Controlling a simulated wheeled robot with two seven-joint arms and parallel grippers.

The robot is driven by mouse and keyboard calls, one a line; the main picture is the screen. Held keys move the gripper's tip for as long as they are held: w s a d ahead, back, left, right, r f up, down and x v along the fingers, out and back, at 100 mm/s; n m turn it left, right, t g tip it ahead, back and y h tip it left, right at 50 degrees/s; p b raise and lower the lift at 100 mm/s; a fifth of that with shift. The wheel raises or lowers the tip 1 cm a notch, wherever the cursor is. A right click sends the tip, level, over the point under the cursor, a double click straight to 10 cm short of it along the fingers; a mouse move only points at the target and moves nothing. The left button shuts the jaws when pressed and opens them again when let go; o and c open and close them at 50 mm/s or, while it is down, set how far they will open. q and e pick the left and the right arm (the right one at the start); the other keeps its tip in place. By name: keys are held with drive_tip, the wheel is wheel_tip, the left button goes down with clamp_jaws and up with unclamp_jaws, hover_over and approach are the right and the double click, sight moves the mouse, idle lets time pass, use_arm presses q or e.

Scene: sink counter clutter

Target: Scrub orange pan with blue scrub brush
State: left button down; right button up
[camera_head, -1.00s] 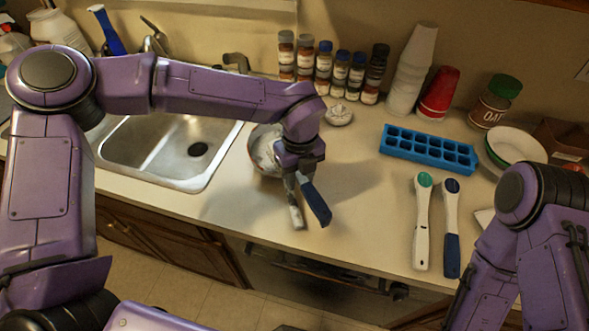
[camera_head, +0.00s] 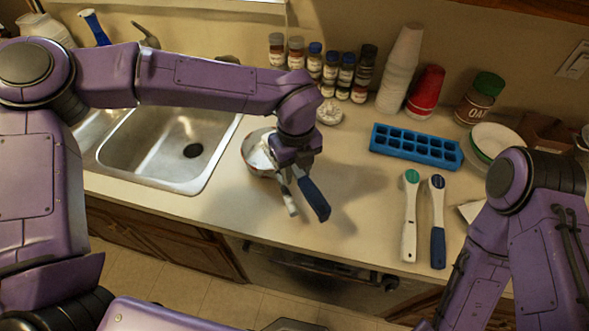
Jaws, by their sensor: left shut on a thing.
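The pan (camera_head: 256,158), with a white inside and brownish-orange outside, sits on the counter just right of the sink, partly hidden by my left wrist. My left gripper (camera_head: 303,195) points down at its right front side. It is shut at the pan's handle side; a dark blue bar and a pale bar show below the wrist, and the exact contact is hidden. The blue scrub brush (camera_head: 438,222) lies at the right on the counter, with its handle toward the front edge. My right arm is at the lower right; its gripper is out of view.
A white brush with a green top (camera_head: 410,215) lies beside the blue one. Behind are a blue ice tray (camera_head: 416,146), spice jars (camera_head: 330,72), stacked cups (camera_head: 400,70) and bowls (camera_head: 494,142). The sink (camera_head: 165,140) is left. Counter between pan and brushes is clear.

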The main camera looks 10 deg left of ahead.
sight(296, 168)
use_arm(q)
drive_tip(key=shift+r, duration=0.5)
use_arm(e)
drive_tip(key=shift+r, duration=0.4)
use_arm(q)
drive_tip(key=shift+r+p, duration=1.25)
drive_tip(key=shift+r, duration=0.35)
use_arm(e)
wheel_tip(296, 168, up, 2)
drive_tip(key=shift+r, duration=0.15)
use_arm(q)
drive_tip(key=shift+f, duration=0.15)
